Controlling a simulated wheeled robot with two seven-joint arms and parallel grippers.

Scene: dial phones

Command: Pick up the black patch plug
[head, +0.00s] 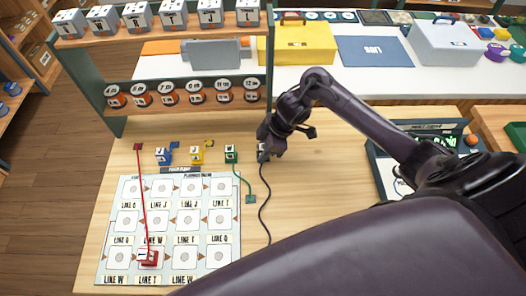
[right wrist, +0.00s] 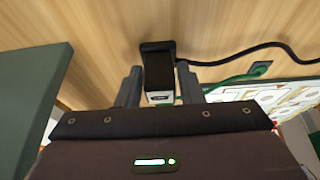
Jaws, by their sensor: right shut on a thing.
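The black patch plug (right wrist: 158,62) sits between the two fingers of my right gripper (right wrist: 159,72) in the right wrist view, with a pale label face at its near end. In the head view my right gripper (head: 268,150) is at the plug, at the right end of the row of plugs, and is shut on it. It hides most of the plug there. A black cord (head: 262,205) runs from the plug toward the front of the table. I cannot tell whether the plug touches the table. My left gripper is not in view.
A green plug (head: 231,153), a yellow plug (head: 197,154) and a blue plug (head: 164,155) stand to the left. A red plug (head: 148,257) is on the patch board (head: 129,190). A wooden shelf (head: 180,110) stands behind.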

